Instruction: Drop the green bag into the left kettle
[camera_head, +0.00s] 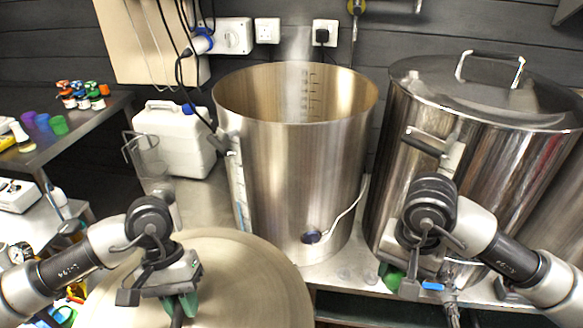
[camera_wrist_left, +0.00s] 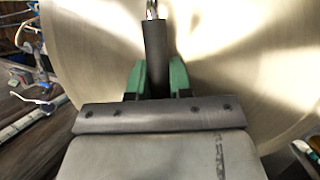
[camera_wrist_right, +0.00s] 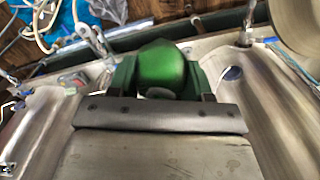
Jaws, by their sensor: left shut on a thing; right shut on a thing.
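The left kettle (camera_head: 290,175) is a tall open steel pot at the middle of the head view, with volume marks on its inner wall. My right gripper (camera_wrist_right: 163,78) is shut on the green bag (camera_wrist_right: 162,68), a rounded green thing between its fingers. In the head view this gripper hangs in front of the right kettle, low and outside the left kettle. My left gripper (camera_head: 180,305) is shut on the black handle (camera_wrist_left: 156,50) of a large round steel lid (camera_head: 255,275), in front of the left kettle. The lid hides part of the bench.
The right kettle (camera_head: 480,130) is covered by a handled lid (camera_head: 490,85). A white canister (camera_head: 172,140) and a clear jug (camera_head: 148,160) stand left of the left kettle. A side table (camera_head: 95,115) at far left holds small bottles and cups. The left kettle's top is clear.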

